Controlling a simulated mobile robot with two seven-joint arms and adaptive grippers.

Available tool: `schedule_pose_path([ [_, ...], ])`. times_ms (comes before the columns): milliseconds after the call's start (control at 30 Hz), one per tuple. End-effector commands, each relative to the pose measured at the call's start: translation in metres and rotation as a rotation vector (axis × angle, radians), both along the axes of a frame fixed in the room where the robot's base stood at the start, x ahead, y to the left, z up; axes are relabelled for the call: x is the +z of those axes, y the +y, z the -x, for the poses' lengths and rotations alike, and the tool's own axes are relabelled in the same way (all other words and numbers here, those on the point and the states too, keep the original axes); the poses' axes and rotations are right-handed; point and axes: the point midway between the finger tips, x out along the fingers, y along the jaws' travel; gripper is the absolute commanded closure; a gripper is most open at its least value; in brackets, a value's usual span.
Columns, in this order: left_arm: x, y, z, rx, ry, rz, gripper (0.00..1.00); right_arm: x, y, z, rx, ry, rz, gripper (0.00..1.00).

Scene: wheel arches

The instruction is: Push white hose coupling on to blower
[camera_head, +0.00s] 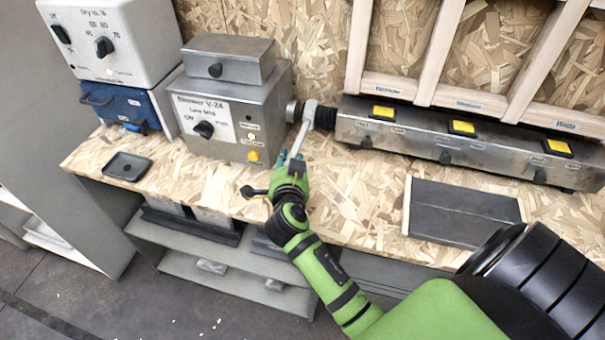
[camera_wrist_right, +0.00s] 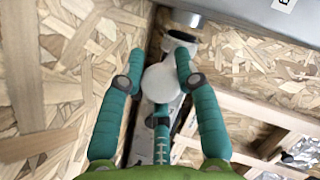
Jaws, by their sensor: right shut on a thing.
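The blower (camera_head: 232,118) is the grey metal box with a labelled front, a dial and lit buttons, left of centre in the head view. Its dark round port (camera_head: 292,111) faces right. The white hose coupling (camera_head: 310,108) is close beside this port, with the black hose end (camera_head: 325,117) at its right; I cannot tell whether it is seated. My right gripper (camera_head: 293,163) reaches up from below and is shut on the coupling. In the wrist view its teal fingers flank a white round part (camera_wrist_right: 161,82). My left gripper is not in view.
A long metal box (camera_head: 420,132) with yellow switches stands right of the hose. A grey-white control unit (camera_head: 125,40) sits on a blue box (camera_head: 122,106) at left. A black tray (camera_head: 128,166) and a dark flat panel (camera_head: 460,213) lie on the chipboard bench.

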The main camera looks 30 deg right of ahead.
Motion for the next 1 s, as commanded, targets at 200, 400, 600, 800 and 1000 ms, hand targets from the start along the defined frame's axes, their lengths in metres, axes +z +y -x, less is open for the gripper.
schedule_pose_path([
  [200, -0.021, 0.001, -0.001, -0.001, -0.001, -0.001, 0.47, -0.002, 0.016, -0.018, 0.005, 0.001, 0.002, 1.0],
  [400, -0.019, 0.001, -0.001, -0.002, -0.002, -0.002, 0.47, 0.001, 0.018, -0.019, 0.009, 0.001, 0.002, 1.0],
  [600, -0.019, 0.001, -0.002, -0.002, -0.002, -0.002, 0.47, 0.002, 0.018, -0.02, 0.011, -0.002, 0.001, 0.44],
  [800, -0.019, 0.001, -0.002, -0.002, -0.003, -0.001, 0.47, 0.001, 0.017, -0.019, 0.008, 0.001, 0.002, 0.44],
  [1000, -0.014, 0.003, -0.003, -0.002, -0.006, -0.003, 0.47, 0.002, 0.013, -0.015, 0.005, 0.003, 0.005, 0.44],
])
